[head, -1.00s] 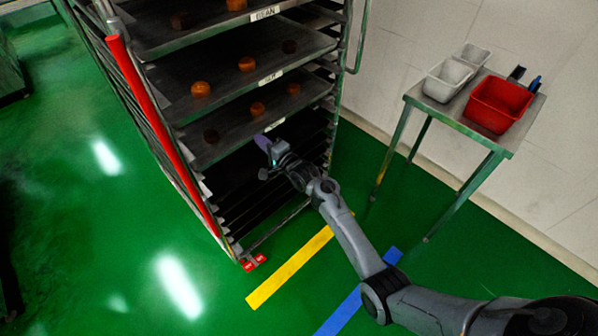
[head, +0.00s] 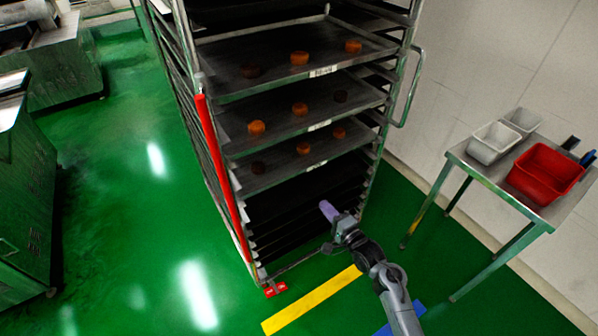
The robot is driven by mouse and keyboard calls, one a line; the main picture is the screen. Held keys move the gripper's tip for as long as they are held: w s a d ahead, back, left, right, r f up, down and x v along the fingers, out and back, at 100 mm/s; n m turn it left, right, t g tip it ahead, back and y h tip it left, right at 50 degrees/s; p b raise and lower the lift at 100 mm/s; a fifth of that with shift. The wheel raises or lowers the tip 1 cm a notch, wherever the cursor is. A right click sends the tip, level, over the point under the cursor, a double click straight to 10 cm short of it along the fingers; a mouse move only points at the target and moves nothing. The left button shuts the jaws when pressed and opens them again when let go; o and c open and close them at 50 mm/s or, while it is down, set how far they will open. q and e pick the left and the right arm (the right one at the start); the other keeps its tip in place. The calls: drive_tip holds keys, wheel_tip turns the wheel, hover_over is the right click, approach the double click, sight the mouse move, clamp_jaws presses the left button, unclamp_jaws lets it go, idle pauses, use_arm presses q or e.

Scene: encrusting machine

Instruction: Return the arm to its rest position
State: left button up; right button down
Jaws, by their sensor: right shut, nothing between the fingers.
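My right gripper (head: 329,211) is in front of the lower part of the tray rack (head: 222,178). Its purple fingertips are together with nothing visible between them, apart from the trays above. My right arm comes in from the bottom right. My left gripper is not in view.
The rack holds trays with several orange and dark brown round pieces, including on the middle tray (head: 280,130). A metal side table (head: 471,165) at the right carries a red bin (head: 545,173) and white bins (head: 492,143). Green floor (head: 120,215) is open at the left.

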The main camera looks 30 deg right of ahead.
drive_tip(key=s+a+f+n+g+y, duration=0.1)
drive_tip(key=s+a+f+n+g, duration=0.2)
drive_tip(key=s, duration=0.4)
drive_tip(key=s+a+f+n+g, duration=0.1)
drive_tip(key=s+a+f, duration=0.25)
drive_tip(key=s, duration=0.35)
drive_tip(key=s+a+r+n+g+h, duration=0.1)
drive_tip(key=s+a+r+n+g, duration=0.15)
drive_tip(key=s+n+g, duration=0.4)
drive_tip(key=s+a+r+n+g+h, duration=0.2)
drive_tip(key=s+r+n+g, duration=0.15)
drive_tip(key=s+n, duration=0.6)
drive_tip(key=s+r+m+p, duration=0.1)
drive_tip(key=s+r+p, duration=0.2)
drive_tip(key=r+p, duration=3.4)
drive_tip(key=shift+d+p, duration=0.25)
drive_tip(key=shift+p, duration=0.7)
drive_tip(key=shift+r, duration=0.1)
